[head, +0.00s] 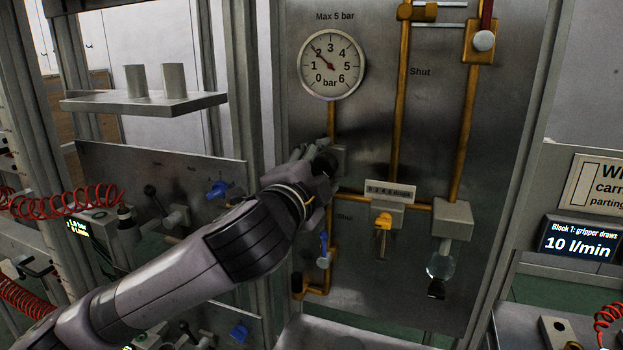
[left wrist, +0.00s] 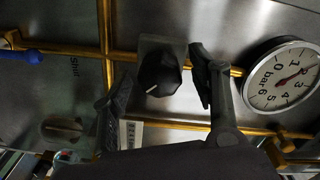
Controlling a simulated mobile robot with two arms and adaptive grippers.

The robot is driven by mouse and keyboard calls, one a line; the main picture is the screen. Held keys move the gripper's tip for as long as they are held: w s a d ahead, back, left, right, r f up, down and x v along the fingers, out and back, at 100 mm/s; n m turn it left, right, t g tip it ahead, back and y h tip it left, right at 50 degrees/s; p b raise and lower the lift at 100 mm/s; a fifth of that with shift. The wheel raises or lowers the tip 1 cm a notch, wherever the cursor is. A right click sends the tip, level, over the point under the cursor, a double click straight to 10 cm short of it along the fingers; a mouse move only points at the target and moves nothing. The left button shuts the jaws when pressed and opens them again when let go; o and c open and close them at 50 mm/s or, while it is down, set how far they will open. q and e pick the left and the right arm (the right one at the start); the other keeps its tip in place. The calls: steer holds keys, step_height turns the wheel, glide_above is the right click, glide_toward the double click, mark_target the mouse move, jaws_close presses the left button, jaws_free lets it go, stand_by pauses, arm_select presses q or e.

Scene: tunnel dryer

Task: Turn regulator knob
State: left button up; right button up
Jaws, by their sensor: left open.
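The regulator knob (left wrist: 160,73) is black with a white mark and sits on a grey block on the pipe. In the left wrist view it lies between the two fingers of my left gripper (left wrist: 160,86), with a visible gap on each side. In the head view my left gripper (head: 318,158) is at the panel below the gauge, and my wrist and fingers hide the knob. The round pressure gauge (head: 331,64) has its needle near 2 bar under a "Max 5 bar" label. The gauge also shows in the left wrist view (left wrist: 285,80). My right gripper is out of view.
Brass pipes run over the steel panel (head: 500,110). A shelf (head: 142,103) with two cups is at left. A display (head: 580,240) reads 10 l/min.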

arm_select(q)
steer(key=v, duration=1.1)
steer(key=shift+s, duration=0.15)
